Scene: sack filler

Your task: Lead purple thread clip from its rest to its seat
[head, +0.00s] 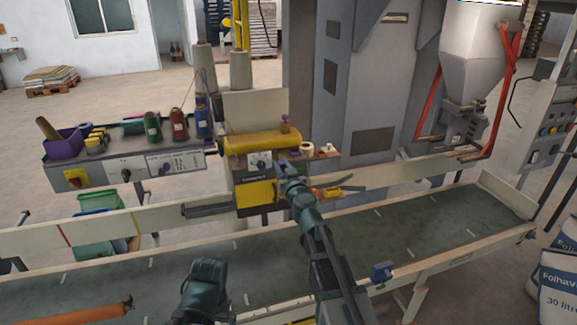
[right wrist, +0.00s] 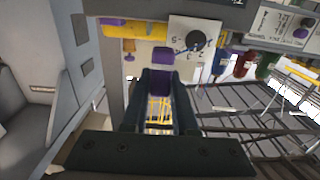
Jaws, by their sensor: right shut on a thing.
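My right gripper (head: 283,167) is at the front of the yellow sewing head in the head view. In the right wrist view its dark fingers (right wrist: 160,78) are shut on a purple block, the purple thread clip (right wrist: 160,84). A second purple piece (right wrist: 162,54) shows just beyond the fingertips; I cannot tell whether it touches the clip. In the head view the arm and fingers mostly hide the clip. My left gripper is not in view; only a dark part of my left arm shows at the bottom.
The yellow sewing head (head: 262,142) has a white dial plate (head: 259,161). A grey shelf (head: 110,168) at left holds thread cones and a purple bin (head: 64,142). A wooden ledge (head: 325,160) with small parts lies right of my gripper. The green conveyor (head: 410,235) runs below, mostly clear.

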